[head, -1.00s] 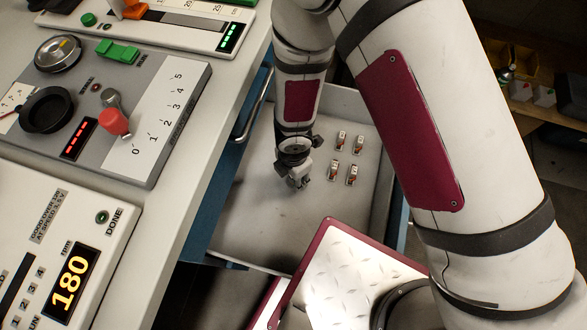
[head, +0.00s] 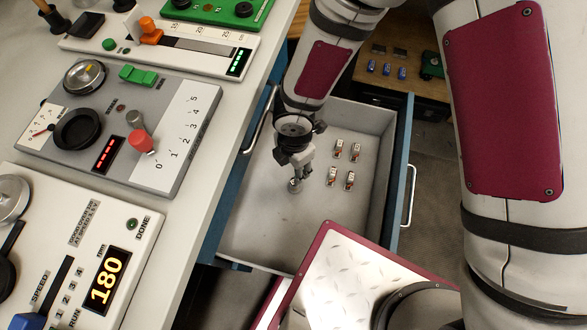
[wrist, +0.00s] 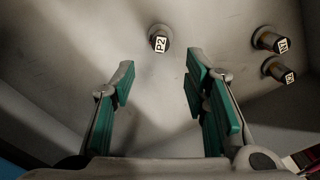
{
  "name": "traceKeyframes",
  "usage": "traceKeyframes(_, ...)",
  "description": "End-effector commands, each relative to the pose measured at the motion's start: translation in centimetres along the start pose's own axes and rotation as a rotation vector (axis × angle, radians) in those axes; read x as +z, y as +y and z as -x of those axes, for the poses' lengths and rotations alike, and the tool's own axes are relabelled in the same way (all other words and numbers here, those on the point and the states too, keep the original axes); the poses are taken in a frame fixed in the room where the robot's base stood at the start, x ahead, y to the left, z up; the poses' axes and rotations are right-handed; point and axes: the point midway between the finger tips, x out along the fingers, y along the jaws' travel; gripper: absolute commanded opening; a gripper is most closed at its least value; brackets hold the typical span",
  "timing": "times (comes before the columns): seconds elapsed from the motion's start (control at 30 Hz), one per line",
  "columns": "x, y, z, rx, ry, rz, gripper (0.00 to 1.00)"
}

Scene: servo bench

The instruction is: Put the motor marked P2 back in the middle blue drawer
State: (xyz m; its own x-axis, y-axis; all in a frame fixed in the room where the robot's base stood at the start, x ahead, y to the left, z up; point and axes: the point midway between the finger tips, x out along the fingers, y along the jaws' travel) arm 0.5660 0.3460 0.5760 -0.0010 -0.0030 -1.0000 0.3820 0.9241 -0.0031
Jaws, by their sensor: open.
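The motor marked P2 (wrist: 160,40) stands on the grey floor of an open blue-sided drawer (head: 262,228), its label facing up in the wrist view. In the head view the small motor (head: 295,186) shows just below my gripper (head: 297,172). My gripper is open and empty. In the wrist view its green-padded fingers (wrist: 160,90) are spread wide, and P2 lies beyond the tips, apart from both. The head view does not show which drawer of the stack this is.
Several other motors (head: 350,180) stand in the drawer right of my gripper; two (wrist: 270,40) show at the wrist view's right. The drawer walls surround the gripper. The bench with control panels (head: 120,125) runs along the left. The drawer's near floor is clear.

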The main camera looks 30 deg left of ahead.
Motion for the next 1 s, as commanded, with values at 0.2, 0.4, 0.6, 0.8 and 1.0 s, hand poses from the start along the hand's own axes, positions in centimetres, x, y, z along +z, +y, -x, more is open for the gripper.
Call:
traceKeyframes(0.2, 0.0, -0.1, 1.0, -0.002, 0.0, 0.0, 0.41)
traceKeyframes(0.4, 0.1, -0.1, 1.0, -0.001, -0.003, -0.004, 0.41)
traceKeyframes(0.6, 4.8, -0.4, 4.8, 0.014, -0.082, -0.161, 0.41)
traceKeyframes(0.8, 13.5, -4.4, 13.7, 0.033, -0.24, -0.562, 0.41)
traceKeyframes(1.0, 18.9, -11.5, 22.3, 0.053, -0.349, -1.002, 0.41)
